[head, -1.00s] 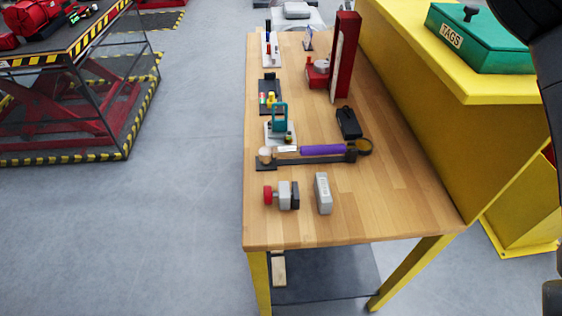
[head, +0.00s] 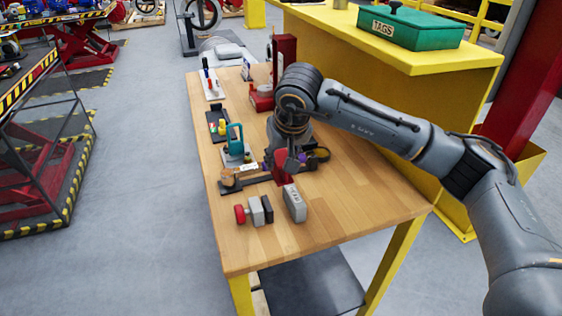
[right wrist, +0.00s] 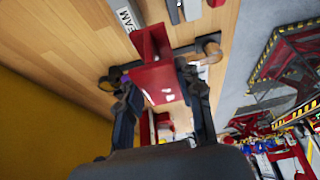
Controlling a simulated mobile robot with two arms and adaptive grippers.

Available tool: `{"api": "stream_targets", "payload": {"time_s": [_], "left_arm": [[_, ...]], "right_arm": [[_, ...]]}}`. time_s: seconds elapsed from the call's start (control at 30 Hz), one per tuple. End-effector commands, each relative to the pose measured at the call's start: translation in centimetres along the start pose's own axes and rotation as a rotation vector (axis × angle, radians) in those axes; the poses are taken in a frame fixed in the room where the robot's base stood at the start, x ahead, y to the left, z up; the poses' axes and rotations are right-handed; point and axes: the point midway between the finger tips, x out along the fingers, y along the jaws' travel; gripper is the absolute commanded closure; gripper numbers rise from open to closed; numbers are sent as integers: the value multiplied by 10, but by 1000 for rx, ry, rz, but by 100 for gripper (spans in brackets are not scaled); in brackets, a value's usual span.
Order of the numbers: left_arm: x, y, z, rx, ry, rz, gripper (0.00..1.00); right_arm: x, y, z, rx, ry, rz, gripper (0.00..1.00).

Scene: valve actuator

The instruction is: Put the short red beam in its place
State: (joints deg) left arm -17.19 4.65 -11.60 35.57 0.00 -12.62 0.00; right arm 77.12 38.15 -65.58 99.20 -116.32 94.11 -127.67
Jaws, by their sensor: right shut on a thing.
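My right gripper (head: 286,160) is shut on a short red beam (head: 283,173) over the middle of the workbench (head: 350,210). The beam also shows in the right wrist view (right wrist: 152,45), with a flanged end, between the two fingers (right wrist: 156,82). Below or beside it lies a dark rail (head: 258,180) with a light round knob (head: 228,177) at one end; the wrist view cannot tell whether the beam touches it. The gripper hides much of the rail. A tall red upright (head: 285,52) stands farther back. My left gripper is not in view.
A grey labelled block (head: 294,203) and a grey part with a red knob (head: 256,211) lie near the front. A teal-handled item (head: 236,140) and a dark tray (head: 217,122) stand at left. The front right of the bench is clear. A yellow cabinet (head: 400,100) borders the right.

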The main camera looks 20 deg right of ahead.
Motion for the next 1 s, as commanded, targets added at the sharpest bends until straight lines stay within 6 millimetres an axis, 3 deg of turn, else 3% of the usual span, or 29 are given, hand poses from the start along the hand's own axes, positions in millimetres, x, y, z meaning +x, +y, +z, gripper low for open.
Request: {"api": "stream_targets", "payload": {"time_s": [0.13,0.47,1.0], "left_arm": [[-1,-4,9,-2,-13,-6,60],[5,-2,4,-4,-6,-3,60],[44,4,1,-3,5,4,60]], "right_arm": [[-1,0,-1,0,3,-1,100],[0,0,0,-1,4,0,100],[43,0,18,-1,3,-1,100]]}}
